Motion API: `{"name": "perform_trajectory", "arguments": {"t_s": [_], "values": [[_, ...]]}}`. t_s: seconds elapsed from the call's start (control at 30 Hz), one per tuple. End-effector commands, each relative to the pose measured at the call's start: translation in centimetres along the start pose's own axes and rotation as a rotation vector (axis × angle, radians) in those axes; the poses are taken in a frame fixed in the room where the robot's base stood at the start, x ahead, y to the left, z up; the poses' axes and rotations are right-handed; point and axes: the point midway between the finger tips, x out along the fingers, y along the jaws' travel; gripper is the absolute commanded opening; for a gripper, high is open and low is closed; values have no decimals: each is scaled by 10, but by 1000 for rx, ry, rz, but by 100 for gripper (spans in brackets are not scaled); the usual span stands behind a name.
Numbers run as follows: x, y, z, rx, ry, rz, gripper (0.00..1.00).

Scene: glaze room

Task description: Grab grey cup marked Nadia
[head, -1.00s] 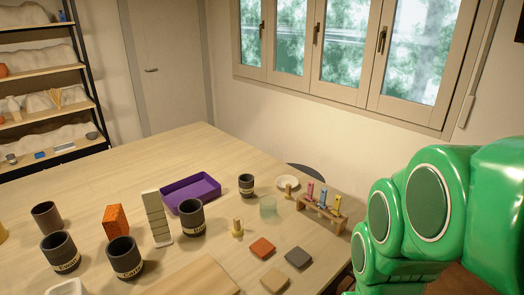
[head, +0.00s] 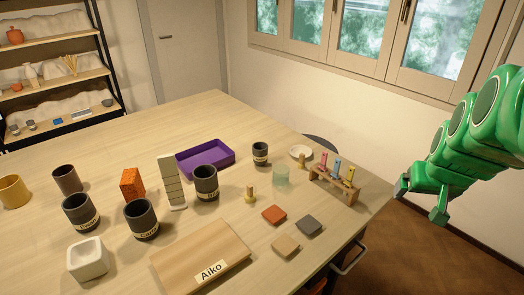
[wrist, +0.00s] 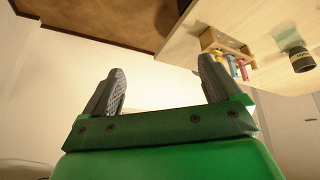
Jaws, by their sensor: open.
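Several dark grey cups with pale name bands stand upright on the table. One is at the left (head: 80,210), one beside it reads "Ca…" (head: 140,220), one is by the purple tray (head: 206,180), and a small one is further back (head: 260,152). A dark cup (head: 67,178) at far left shows no band. I cannot read Nadia on any. A banded dark cup (wrist: 300,60) is at the right of the wrist view. My gripper (head: 420,202) is open and empty, right of the table and apart from every cup; its fingers (wrist: 160,88) show in the wrist view.
A wooden rack with coloured tubes (head: 334,184) stands at the table's right edge, nearest my gripper. A glass (head: 281,176), a purple tray (head: 218,160), a tile stand (head: 172,184), an orange block (head: 132,185) and a board marked Aiko (head: 190,262) crowd the table (head: 150,125).

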Motion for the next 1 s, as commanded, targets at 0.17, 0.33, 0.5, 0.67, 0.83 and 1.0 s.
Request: {"name": "perform_trajectory", "arguments": {"t_s": [0.17, 0.33, 0.5, 0.67, 0.83, 1.0], "values": [[13, 20, -27, -131, 54, 83, 91], [27, 30, -56, -339, 97, 179, 91], [44, 31, -98, -652, 145, 310, 91], [65, 9, -153, -1084, 199, 468, 91], [90, -49, -205, -1583, 264, 629, 91], [118, -140, -237, -2093, 362, 785, 91]]}}
